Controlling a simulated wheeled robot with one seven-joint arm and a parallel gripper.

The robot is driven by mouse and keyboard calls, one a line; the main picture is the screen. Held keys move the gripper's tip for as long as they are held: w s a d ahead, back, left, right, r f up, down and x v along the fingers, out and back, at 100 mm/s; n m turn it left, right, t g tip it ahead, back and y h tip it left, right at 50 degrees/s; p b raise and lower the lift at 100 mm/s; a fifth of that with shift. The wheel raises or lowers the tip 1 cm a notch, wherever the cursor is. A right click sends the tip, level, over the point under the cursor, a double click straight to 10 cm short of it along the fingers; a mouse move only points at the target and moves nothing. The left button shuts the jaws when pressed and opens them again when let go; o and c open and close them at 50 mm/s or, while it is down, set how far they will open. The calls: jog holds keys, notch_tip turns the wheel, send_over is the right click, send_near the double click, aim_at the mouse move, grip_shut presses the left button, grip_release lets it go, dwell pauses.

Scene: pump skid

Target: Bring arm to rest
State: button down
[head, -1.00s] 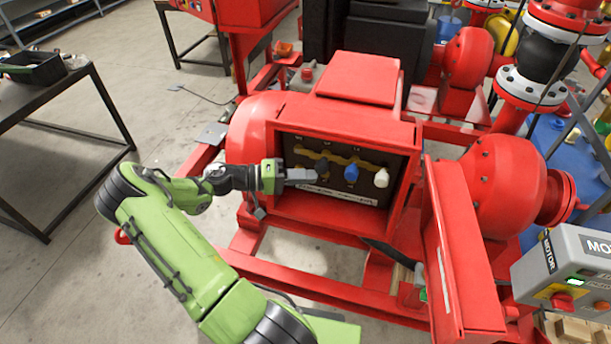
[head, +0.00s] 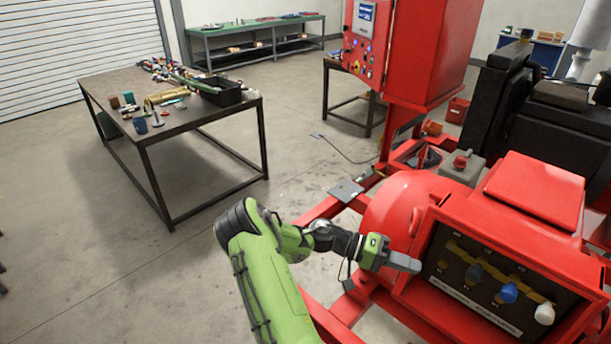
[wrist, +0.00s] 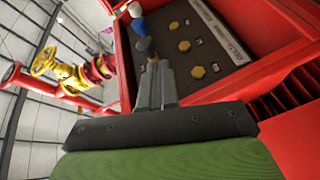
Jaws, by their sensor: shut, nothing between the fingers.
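My green arm reaches from the bottom of the head view toward the red pump skid. My gripper (head: 416,265) is shut and empty, at the left side of the open red box (head: 462,318) on the skid. In the wrist view my gripper (wrist: 154,66) shows its grey fingers together, pointing toward the box's dark panel (wrist: 206,38). The panel carries a dark knob (head: 474,273), a blue knob (head: 508,293) and a white knob (head: 545,313). I cannot tell from these views whether the fingertips touch anything.
A dark table (head: 185,118) with a black bin (head: 220,92) and small parts stands at the left. A red control cabinet (head: 400,50) rises behind the skid. A green bench (head: 265,38) is at the back wall.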

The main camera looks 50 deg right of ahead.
jog(key=w+a+r+n+t+y, duration=0.15)
jog(key=w+a+n+t, duration=0.25)
jog(key=w+a+t, duration=0.4)
jog(key=w+a+r+n+t+y, duration=0.1)
jog(key=w+a+r+n+t, duration=0.25)
jog(key=w+a+t, duration=0.5)
jog(key=s+a+r+n+t+y, duration=0.1)
jog(key=a+r+n, duration=0.1)
jog(key=a, duration=0.5)
jog(key=s+a+r+n+t, duration=0.2)
jog(key=a+r+n, duration=0.1)
jog(key=a, duration=0.4)
jog(key=s+a+r+n+t+y, duration=0.1)
jog(key=s+a+r+n+t, duration=0.1)
jog(key=a, duration=0.4)
jog(key=r+n, duration=0.1)
jog(key=n, duration=0.1)
jog(key=shift+s+a+r+n+y, duration=0.25)
jog(key=shift+a+n+y, duration=0.1)
jog(key=shift+a, duration=0.05)
